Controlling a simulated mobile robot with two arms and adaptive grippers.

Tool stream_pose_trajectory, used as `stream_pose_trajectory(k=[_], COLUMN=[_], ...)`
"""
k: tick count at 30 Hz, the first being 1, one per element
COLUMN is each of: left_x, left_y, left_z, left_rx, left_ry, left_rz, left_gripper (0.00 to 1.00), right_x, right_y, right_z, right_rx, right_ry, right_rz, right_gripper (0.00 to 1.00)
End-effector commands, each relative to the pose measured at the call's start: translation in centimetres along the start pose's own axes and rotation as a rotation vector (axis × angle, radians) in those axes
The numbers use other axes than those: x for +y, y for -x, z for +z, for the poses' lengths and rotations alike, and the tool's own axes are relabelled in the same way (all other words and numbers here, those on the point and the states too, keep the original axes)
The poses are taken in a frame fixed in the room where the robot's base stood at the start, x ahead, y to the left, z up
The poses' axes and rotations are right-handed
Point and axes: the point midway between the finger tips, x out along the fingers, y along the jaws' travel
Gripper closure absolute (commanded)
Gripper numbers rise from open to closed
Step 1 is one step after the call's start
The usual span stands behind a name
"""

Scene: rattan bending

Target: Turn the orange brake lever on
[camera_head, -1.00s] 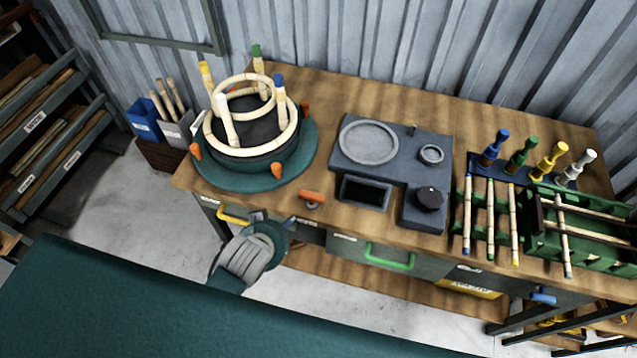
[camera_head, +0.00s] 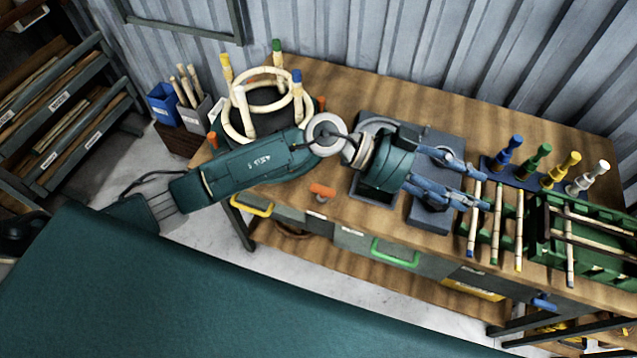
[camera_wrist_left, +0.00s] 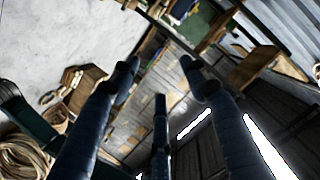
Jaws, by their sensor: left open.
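The orange brake lever (camera_head: 322,190) sits on the workbench (camera_head: 345,215) near its front edge, right of the round jig (camera_head: 245,140) with its bent rattan rings. My left gripper (camera_head: 465,178) is open and empty in the head view, above the bench and well to the right of the lever, not touching it. My left forearm passes behind the lever and hides part of the jig and the dark machine. In the left wrist view the fingers of my left gripper (camera_wrist_left: 160,75) are spread with nothing between them. The lever cannot be made out there. My right gripper is not in view.
A dark machine block (camera_head: 435,210) stands under my left gripper. Blue, green, yellow and white pegs (camera_head: 540,160), rattan poles (camera_head: 497,225) and a green crate (camera_head: 560,250) are at the right. Drawers with yellow and green handles (camera_head: 395,252) are below the front edge.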

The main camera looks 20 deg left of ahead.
Motion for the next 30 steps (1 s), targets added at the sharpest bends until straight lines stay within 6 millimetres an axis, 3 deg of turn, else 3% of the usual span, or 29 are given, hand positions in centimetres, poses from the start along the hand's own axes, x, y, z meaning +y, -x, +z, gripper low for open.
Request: stream_pose_trajectory(k=[1, 2, 3, 6, 9, 13, 17, 30], left_x=[1.4, 2.3, 3.0, 3.0, 1.9, 0.8, 0.8, 3.7], left_y=[1.4, 2.7, 5.0, 12.5, 19.0, 24.0, 25.4, 23.6], left_z=[3.7, 6.1, 9.4, 15.7, 18.8, 20.2, 20.9, 27.4], left_rx=[-0.166, -0.274, -0.427, -0.793, -1.059, -1.251, -1.307, -1.303], left_ry=[0.001, 0.016, 0.044, 0.131, 0.205, 0.266, 0.287, 0.288], left_rz=[0.132, 0.202, 0.274, 0.360, 0.359, 0.329, 0.318, 0.319], left_gripper=[0.54, 0.54, 0.54, 0.54, 0.54, 0.54, 0.54, 0.54], right_x=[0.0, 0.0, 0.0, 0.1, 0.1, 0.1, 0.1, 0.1], right_y=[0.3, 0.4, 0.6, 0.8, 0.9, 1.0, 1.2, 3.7], right_z=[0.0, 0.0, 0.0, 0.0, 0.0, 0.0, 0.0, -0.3], right_rx=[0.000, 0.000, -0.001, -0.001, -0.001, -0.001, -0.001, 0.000], right_ry=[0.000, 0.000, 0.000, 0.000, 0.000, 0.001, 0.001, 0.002], right_rz=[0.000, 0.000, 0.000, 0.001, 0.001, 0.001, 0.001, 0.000], right_gripper=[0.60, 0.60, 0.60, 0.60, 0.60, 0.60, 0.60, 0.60])
